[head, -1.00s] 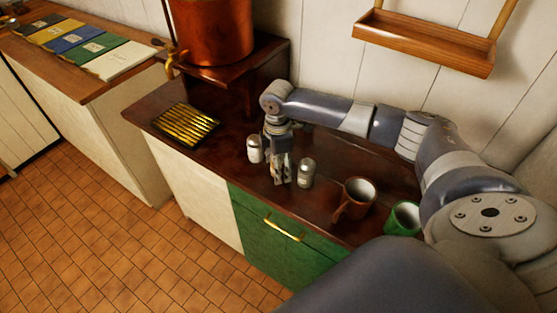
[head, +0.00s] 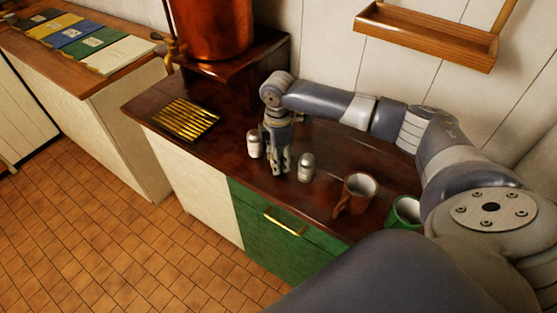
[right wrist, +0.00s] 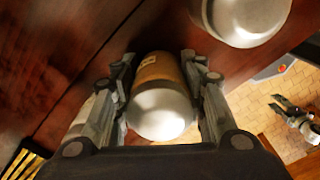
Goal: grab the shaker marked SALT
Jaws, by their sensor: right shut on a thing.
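My right gripper (head: 278,166) is low over the dark wooden counter, between two silver-topped shakers. In the right wrist view its two fingers (right wrist: 162,95) are shut on a shaker (right wrist: 160,112) with a brown body, a rounded pale metal top and a small label. I cannot read the label. In the head view the fingers hide this shaker. One other shaker (head: 254,144) stands to the left of the gripper, another (head: 306,167) to the right. No marking is readable on either. My left gripper (right wrist: 280,104) shows small over the floor in the right wrist view, fingers apart.
A brown mug (head: 356,194) and a green mug (head: 404,213) stand right of the shakers. A slatted brass rack (head: 185,118) lies on the counter's left. A copper vessel (head: 218,30) stands on a raised shelf behind. A wooden wall shelf (head: 425,38) hangs above.

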